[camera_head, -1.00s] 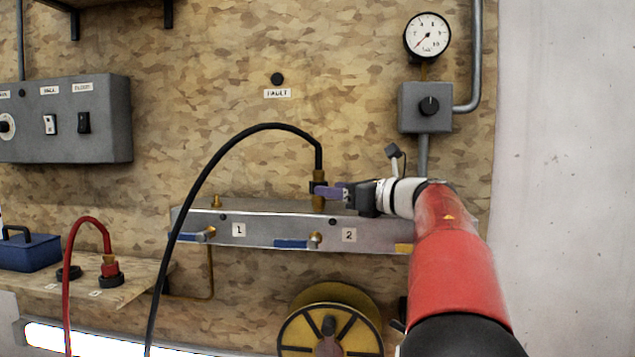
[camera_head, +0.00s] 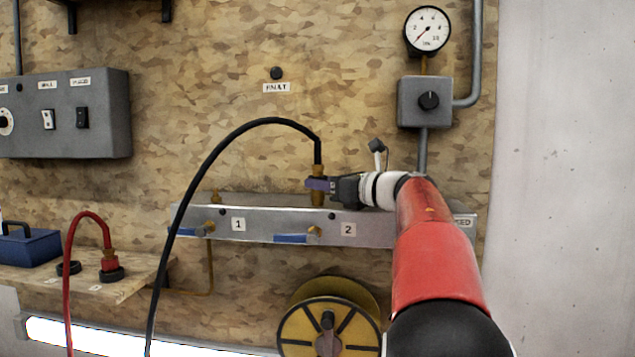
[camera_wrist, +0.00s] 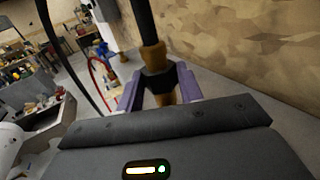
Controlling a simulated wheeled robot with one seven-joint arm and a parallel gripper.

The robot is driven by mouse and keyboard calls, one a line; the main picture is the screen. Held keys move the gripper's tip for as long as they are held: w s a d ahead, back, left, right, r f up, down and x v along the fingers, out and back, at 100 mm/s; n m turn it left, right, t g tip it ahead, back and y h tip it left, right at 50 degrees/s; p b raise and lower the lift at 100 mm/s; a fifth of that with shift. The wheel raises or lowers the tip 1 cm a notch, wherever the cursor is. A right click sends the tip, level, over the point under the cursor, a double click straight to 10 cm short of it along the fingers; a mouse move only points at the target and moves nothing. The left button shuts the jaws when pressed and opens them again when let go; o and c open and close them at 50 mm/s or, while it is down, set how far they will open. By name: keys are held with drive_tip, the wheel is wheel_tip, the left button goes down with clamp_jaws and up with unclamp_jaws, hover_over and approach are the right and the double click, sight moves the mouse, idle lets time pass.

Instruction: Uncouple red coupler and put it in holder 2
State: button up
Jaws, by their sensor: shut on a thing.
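The red hose's coupler (camera_head: 109,260) is brass and red. It stands upright in the right-hand of two black ring holders (camera_head: 112,275) on the wooden shelf at lower left. The left ring holder (camera_head: 68,268) looks empty. Their labels are too small to read. My gripper (camera_head: 318,185), with purple fingers, is shut on the black hose's brass coupler (camera_head: 317,171). This coupler is upright at the top of the grey manifold (camera_head: 270,208), above the second blue-handled valve. The wrist view shows the fingers on either side of the coupler's dark collar (camera_wrist: 159,80).
The black hose (camera_head: 195,190) arches left from the coupler and hangs in front of the manifold. A yellow reel (camera_head: 290,330) is below. A gauge (camera_head: 427,30) and grey box (camera_head: 424,102) are at upper right. A blue toolbox (camera_head: 30,247) is on the shelf.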

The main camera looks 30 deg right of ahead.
sight(320, 158)
drive_tip(key=o, duration=0.4)
drive_tip(key=c, duration=0.5)
drive_tip(key=shift+r, duration=0.2)
clamp_jaws()
drive_tip(key=shift+r+p, duration=0.4)
drive_tip(key=shift+r, duration=1.9)
drive_tip(key=shift+r, duration=0.1)
drive_tip(key=shift+r, duration=1.9)
